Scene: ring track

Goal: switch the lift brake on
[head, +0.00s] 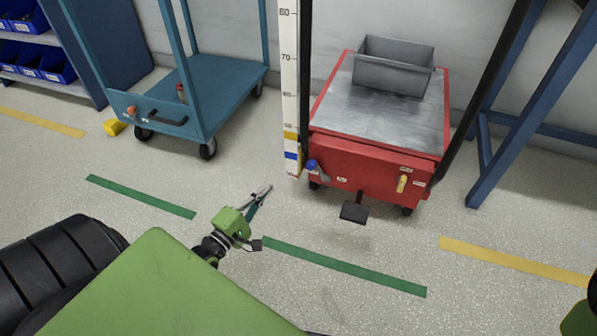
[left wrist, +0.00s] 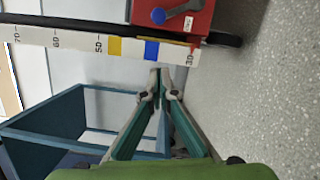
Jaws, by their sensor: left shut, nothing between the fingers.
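Small labels sit beside the levers, too small to read. In the left wrist view, the blue-knobbed lever (left wrist: 160,15) shows at the top on the red front. My left gripper (head: 262,192) is shut and empty, in front of and left of the lift, apart from it. Its closed fingers (left wrist: 160,82) point towards the scale.
A numbered scale with yellow and blue bands (head: 290,90) stands at the lift's left edge. A grey bin (head: 393,72) sits on the lift. A blue cart (head: 215,90) stands left, a blue frame (head: 490,150) right. Floor before the lift is clear, with green tape (head: 340,265).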

